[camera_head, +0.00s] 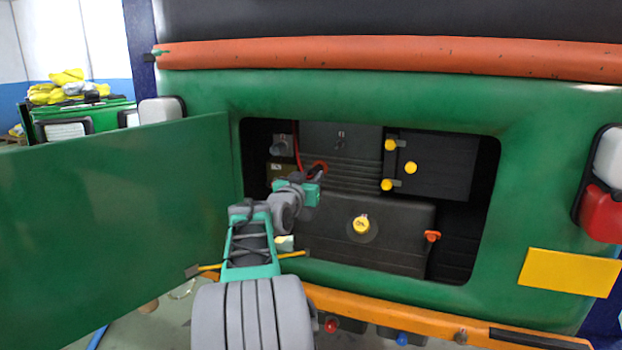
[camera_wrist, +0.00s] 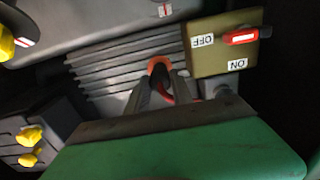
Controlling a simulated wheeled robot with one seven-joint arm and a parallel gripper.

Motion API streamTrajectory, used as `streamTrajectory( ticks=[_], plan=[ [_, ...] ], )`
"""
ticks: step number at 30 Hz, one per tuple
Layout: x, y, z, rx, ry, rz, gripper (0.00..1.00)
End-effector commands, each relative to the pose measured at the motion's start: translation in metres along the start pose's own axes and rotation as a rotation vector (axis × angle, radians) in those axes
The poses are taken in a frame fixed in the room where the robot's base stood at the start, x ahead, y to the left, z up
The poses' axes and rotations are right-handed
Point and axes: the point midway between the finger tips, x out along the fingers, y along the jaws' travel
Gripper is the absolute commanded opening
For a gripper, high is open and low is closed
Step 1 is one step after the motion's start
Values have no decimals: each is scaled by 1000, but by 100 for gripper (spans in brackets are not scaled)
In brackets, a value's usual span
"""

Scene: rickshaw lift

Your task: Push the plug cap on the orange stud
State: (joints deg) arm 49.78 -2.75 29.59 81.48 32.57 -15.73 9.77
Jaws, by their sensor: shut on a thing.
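The plug cap (camera_wrist: 157,68) is a small dark piece between my fingertips in the wrist view. My gripper (camera_wrist: 160,84) is shut on it. In the head view my gripper (camera_head: 316,178) reaches into the open compartment, at its left side. An orange ring (camera_wrist: 160,61) shows right behind the cap, against the ribbed grey block. It also shows in the head view (camera_head: 320,165). I take it for the orange stud's place; the stud itself is hidden. I cannot tell whether the cap is seated. A red cable (camera_head: 297,146) runs down towards the cap.
A switch plate (camera_wrist: 225,50) marked OFF and ON, with a red switch, is close beside my gripper. Yellow knobs (camera_head: 390,145) sit on a dark box at right. A yellow cap (camera_head: 361,225) and an orange tap (camera_head: 432,237) are below. The green door (camera_head: 115,210) stands open.

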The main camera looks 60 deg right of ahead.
Motion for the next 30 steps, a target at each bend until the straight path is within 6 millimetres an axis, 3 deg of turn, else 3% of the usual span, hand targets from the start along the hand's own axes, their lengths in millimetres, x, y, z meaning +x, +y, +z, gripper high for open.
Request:
streamTrajectory(
  ticks=[10, 11, 20, 30],
  plan=[
    [1, 0, 0, 0, 0, 0, 0],
    [1, 0, 0, 0, 0, 0, 29],
    [1, 0, 0, 0, 0, 0, 53],
    [1, 0, 0, -1, -1, 0, 47]
  ],
)
